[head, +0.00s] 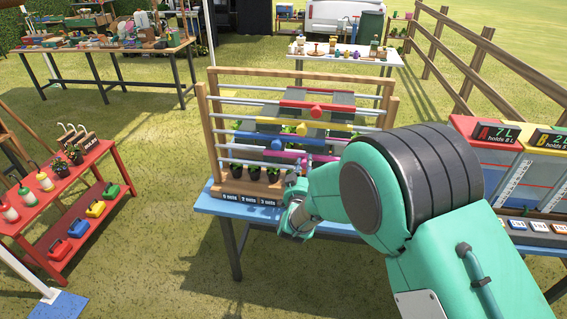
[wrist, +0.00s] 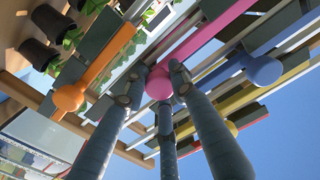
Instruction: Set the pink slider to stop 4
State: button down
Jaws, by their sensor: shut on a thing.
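The pink slider (head: 288,154) is a flat bar on a rod of the wooden rack, low in the stack of coloured sliders. Its round pink knob (wrist: 159,84) shows in the wrist view between the fingertips of my gripper (wrist: 156,95). The gripper is shut on this knob, with fingers on both sides of it. In the head view my gripper (head: 299,190) is in front of the lower right part of the rack, and my arm hides the rack's lower right corner. I cannot read any stop marks along the pink rod.
The orange slider (wrist: 68,97) and blue slider (wrist: 264,70) lie on either side of the pink one. Red (head: 316,109) and yellow (head: 302,127) sliders are higher. Potted plants (head: 254,172) stand in the rack on a blue table (head: 225,206). A water-level display (head: 490,140) stands at right.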

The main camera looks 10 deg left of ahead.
jog(key=d, duration=0.7)
jog(key=shift+f, duration=0.15)
jog(key=c, duration=1.4)
grip_release()
jog(key=shift+d, duration=0.1)
jog(key=shift+o, duration=0.2)
jog(key=shift+s, duration=0.1)
jog(key=shift+s+a, duration=0.2)
jog(key=shift+s, duration=0.6)
send_near(325, 160)
jog(key=s, duration=0.5)
jog(key=shift+s+d+f, duration=0.15)
jog(key=shift+s, duration=0.25)
